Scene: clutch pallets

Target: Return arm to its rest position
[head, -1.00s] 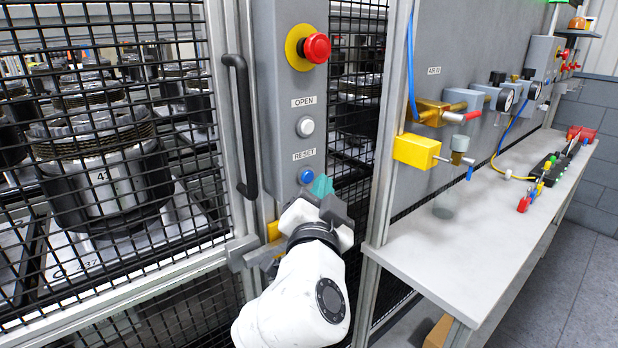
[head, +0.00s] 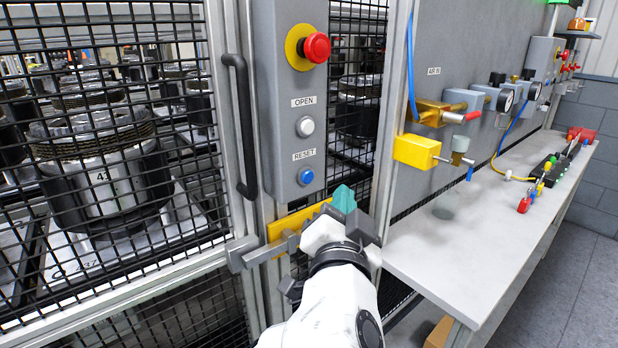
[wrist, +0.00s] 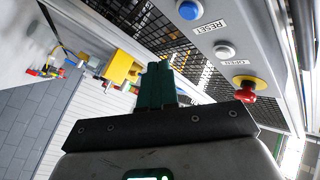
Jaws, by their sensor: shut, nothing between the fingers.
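My wrist hides part of the yellow latch plate (head: 292,222).
A mesh cage door with a black handle (head: 240,125) stands at left, with stacked clutch parts (head: 105,180) behind it. A workbench (head: 470,245) extends at right. A yellow block (head: 415,151) with a rod juts from the grey board close to my gripper. Grey floor is clear at far right.

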